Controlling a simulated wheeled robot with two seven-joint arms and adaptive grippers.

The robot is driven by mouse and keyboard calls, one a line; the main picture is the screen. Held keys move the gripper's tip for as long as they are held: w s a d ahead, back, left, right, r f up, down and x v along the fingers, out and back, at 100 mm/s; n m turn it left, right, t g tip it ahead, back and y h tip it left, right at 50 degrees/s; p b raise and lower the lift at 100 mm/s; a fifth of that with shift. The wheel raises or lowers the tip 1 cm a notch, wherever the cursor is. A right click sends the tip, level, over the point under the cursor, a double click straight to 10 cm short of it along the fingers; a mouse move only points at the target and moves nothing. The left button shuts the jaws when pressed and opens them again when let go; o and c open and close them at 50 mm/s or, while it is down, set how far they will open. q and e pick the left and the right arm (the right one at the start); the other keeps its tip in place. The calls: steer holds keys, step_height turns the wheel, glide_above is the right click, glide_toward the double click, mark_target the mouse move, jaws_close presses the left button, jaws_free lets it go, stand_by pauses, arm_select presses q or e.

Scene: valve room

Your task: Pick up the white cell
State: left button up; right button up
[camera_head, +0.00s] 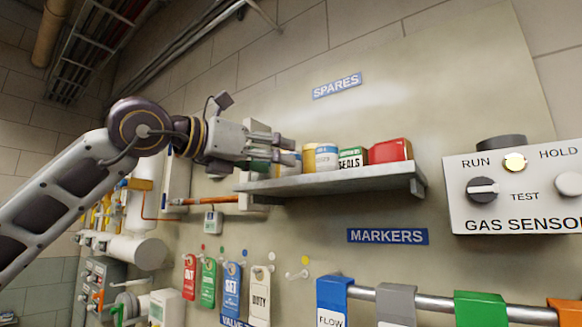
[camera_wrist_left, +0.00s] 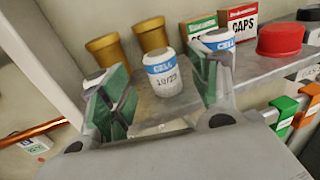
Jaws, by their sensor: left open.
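In the left wrist view a white cell (camera_wrist_left: 164,82) with a blue band marked CELL stands upright on the shelf (camera_wrist_left: 262,76), framed between my open left fingers. A second white cell (camera_wrist_left: 218,38) with a blue band is partly hidden behind the right-hand finger. My left gripper (camera_wrist_left: 160,98) has green pads and holds nothing; I cannot tell whether the cell is fully between the pads. In the head view my left gripper (camera_head: 277,148) reaches the left end of the shelf (camera_head: 335,183), where a blue-banded cell (camera_head: 326,157) shows. My right gripper is not in view.
Brass cylinders (camera_wrist_left: 150,36) stand behind the cell. A green SEALS box (camera_wrist_left: 199,24), a red CAPS box (camera_wrist_left: 238,22) and a red round container (camera_wrist_left: 280,39) sit to the right. Coloured tags (camera_head: 232,290) hang on the wall below the shelf.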

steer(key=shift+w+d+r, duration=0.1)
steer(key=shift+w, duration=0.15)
